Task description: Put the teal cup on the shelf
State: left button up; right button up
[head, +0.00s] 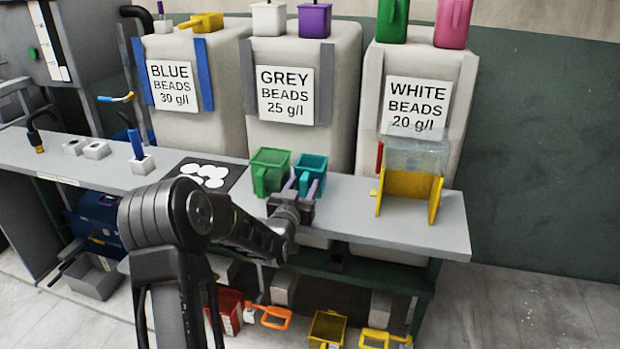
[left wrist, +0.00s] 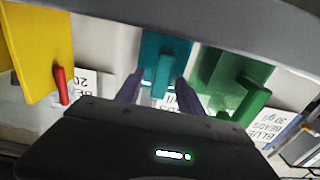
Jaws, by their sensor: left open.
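The teal cup (head: 314,163) stands upright on the grey bench top (head: 350,211), right beside the green cup (head: 270,160). In the left wrist view the teal cup (left wrist: 165,50) is straight ahead, its handle pointing toward me. My left gripper (head: 303,184) is open at the front of the teal cup. Its two purple fingers (left wrist: 158,92) lie on either side of the handle; whether they touch it I cannot tell. A dark lower shelf (head: 335,272) runs under the bench, partly hidden by my left arm. My right gripper does not show.
A yellow stand with a clear box (head: 412,190) is right of the teal cup. A black mat with white discs (head: 207,176) lies left. Large bead containers (head: 300,120) stand behind, with cups on top. Orange and yellow scoops (head: 327,328) are low down.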

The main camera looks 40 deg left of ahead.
pick_arm(q)
jog(key=shift+c, duration=0.2)
dwell(0.4)
grip_shut()
dwell(0.6)
